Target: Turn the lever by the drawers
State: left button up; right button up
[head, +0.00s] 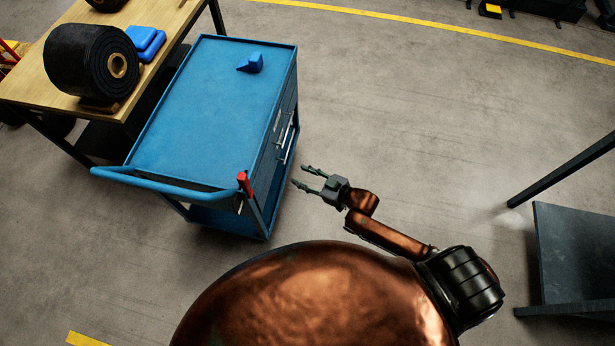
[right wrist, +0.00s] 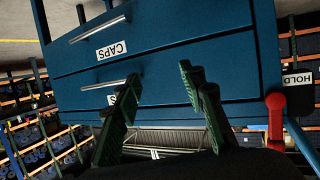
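The red lever (head: 244,183) is on the near right corner of the blue drawer cart (head: 200,110), beside the drawers. In the right wrist view the red lever (right wrist: 275,118) is at the right, beside a "HOLD" label (right wrist: 297,79). My right gripper (head: 306,177) is open and empty, to the right of the cart and apart from the lever. In the right wrist view its two fingers (right wrist: 160,95) are spread in front of the drawers (right wrist: 150,50), left of the lever. My left gripper is not in view.
A wooden table (head: 50,83) with a black roll (head: 85,62) stands left of the cart. A blue wedge-shaped object (head: 250,62) lies on the cart top. A dark grey bench (head: 575,250) is at the right.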

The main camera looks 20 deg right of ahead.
jog(key=shift+d+f+h, duration=0.4)
jog(key=shift+d+f, duration=0.35)
jog(key=shift+f, duration=0.2)
